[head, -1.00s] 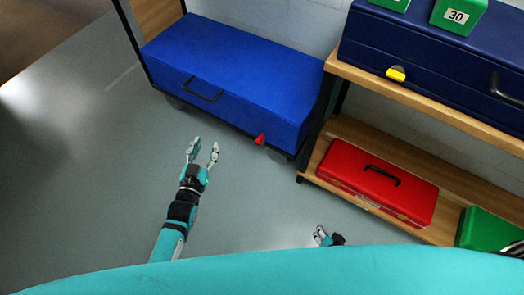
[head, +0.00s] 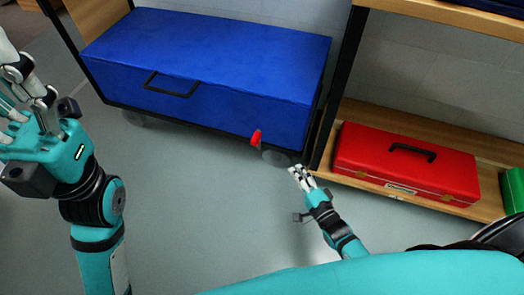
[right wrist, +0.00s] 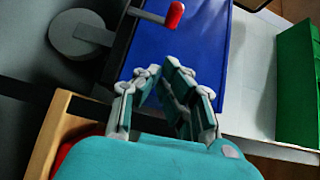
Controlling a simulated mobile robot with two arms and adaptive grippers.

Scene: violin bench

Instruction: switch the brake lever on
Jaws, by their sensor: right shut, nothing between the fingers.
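The brake lever, a short bar with a red tip (head: 256,138), sticks out at the lower right of the cart under the blue case, beside a caster wheel. Its red tip (right wrist: 174,15) also shows at the top of the right wrist view. My right gripper (head: 298,171) is shut and empty, below and right of the lever and apart from it. In the right wrist view its fingers (right wrist: 163,70) converge below the red tip. My left gripper (head: 12,85) is large at the left edge, its fingers spread, with the tips partly cut off.
The blue case (head: 200,65) fills the cart. A wooden shelf with a dark post stands right of it, holding a red toolbox (head: 405,165) and a green box (head: 514,190). The caster wheel (right wrist: 80,34) is close to the lever. The grey floor in front is clear.

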